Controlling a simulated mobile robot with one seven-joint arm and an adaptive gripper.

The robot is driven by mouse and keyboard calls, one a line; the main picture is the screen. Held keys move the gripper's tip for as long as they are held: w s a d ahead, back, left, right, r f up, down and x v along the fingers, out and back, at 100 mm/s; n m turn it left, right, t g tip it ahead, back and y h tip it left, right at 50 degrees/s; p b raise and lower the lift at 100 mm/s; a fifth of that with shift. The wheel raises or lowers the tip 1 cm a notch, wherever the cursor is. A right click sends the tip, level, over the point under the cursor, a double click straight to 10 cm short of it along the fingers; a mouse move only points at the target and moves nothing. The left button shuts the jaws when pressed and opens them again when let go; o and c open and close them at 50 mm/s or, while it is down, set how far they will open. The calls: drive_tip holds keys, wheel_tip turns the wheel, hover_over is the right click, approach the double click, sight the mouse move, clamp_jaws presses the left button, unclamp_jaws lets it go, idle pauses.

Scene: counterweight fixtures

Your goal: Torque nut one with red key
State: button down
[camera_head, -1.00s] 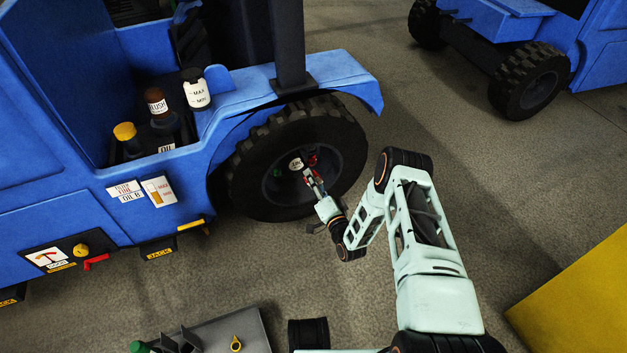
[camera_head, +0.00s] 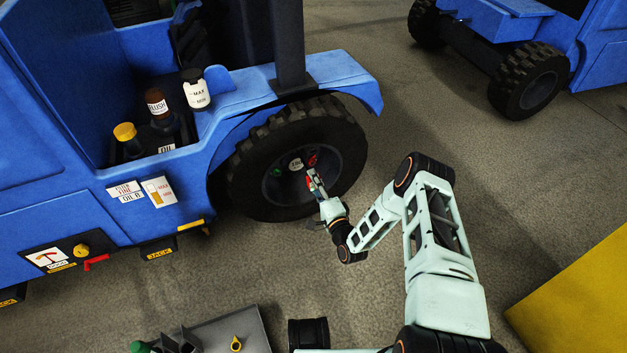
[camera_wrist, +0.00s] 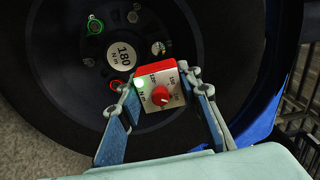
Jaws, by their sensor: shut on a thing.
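My gripper (camera_wrist: 164,88) is shut on the red key (camera_wrist: 141,71), a small red box with a pale face, a red knob and a lit green lamp. In the head view my gripper (camera_head: 314,182) is in front of the lower part of the wheel (camera_head: 255,160). The wheel hub (camera_wrist: 150,25) carries several nuts and a white "180 N m" disc (camera_wrist: 122,55). A green ring (camera_wrist: 95,25) is around one nut.
The blue vehicle (camera_head: 60,225) stands left, with bottles in its open bay. A grey tray (camera_head: 255,325) lies on the floor at the front. A yellow block (camera_head: 575,300) is at the right. Another blue vehicle (camera_head: 510,20) stands behind. The floor between is clear.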

drive_tip(key=shift+p+v, duration=0.4)
drive_tip(key=shift+v, duration=1.45)
drive_tip(key=shift+p+v, duration=0.4)
drive_tip(key=shift+v, duration=1.05)
